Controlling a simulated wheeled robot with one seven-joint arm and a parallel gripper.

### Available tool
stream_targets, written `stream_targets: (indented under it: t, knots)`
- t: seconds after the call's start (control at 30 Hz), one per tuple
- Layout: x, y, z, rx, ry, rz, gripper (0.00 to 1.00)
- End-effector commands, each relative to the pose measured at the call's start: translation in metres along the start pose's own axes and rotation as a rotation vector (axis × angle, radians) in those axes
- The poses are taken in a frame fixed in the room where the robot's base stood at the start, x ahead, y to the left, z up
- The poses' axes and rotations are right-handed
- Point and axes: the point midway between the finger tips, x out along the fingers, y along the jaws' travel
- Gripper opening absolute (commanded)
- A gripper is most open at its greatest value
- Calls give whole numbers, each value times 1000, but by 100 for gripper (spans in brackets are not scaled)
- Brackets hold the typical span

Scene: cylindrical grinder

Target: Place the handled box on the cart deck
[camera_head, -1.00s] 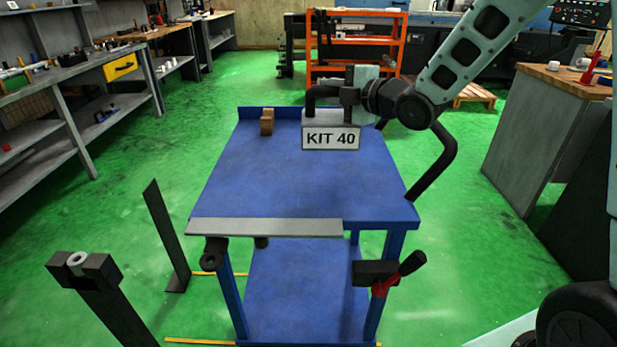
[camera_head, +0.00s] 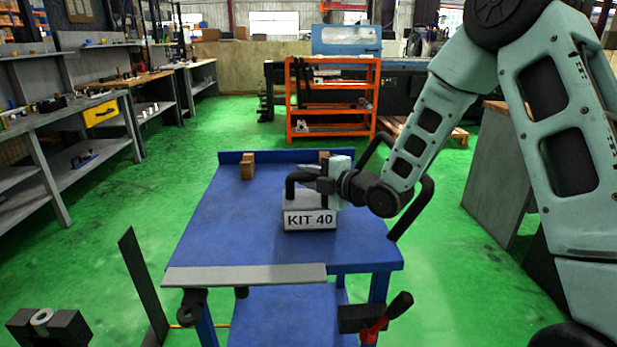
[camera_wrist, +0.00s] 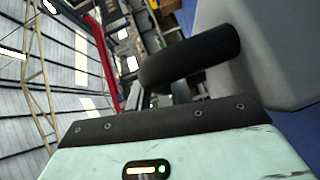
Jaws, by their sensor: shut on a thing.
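The handled box (camera_head: 310,218) is grey with a "KIT 40" label on its front face and a black handle (camera_head: 292,183) on top. It is upright over the middle of the blue cart deck (camera_head: 230,225); no gap shows beneath it, but I cannot tell for sure whether it touches the deck. My gripper (camera_head: 330,178) is at the top of the box, shut on the handle; its fingertips are partly hidden. In the wrist view the black handle (camera_wrist: 190,62) and the grey box side (camera_wrist: 275,50) are close up, in front of my gripper.
Two brown blocks, one at left (camera_head: 248,166) and one behind the box (camera_head: 324,156), stand near the deck's rear lip. A grey strip (camera_head: 245,275) lies along the front edge. A black push handle (camera_head: 412,208) rises at the right. Open deck lies left of the box.

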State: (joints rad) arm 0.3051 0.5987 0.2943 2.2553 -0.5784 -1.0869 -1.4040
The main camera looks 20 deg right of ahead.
Motion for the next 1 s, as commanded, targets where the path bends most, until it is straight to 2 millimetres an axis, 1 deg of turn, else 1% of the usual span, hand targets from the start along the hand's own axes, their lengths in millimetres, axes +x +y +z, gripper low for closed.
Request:
stream_targets:
  t: [0.17,0.2,0.27,0.5,0.67,0.77,1.0]
  knots:
    - [1,-2,0,-2,1,3,0]
    - [0,-3,0,-1,0,0,27]
    - [0,-2,0,0,0,0,43]
    - [0,-2,0,0,0,0,43]
    - [-2,2,0,0,-1,-1,43]
    - [-17,0,1,-2,-1,0,43]
    - [-68,0,1,-1,-3,0,43]
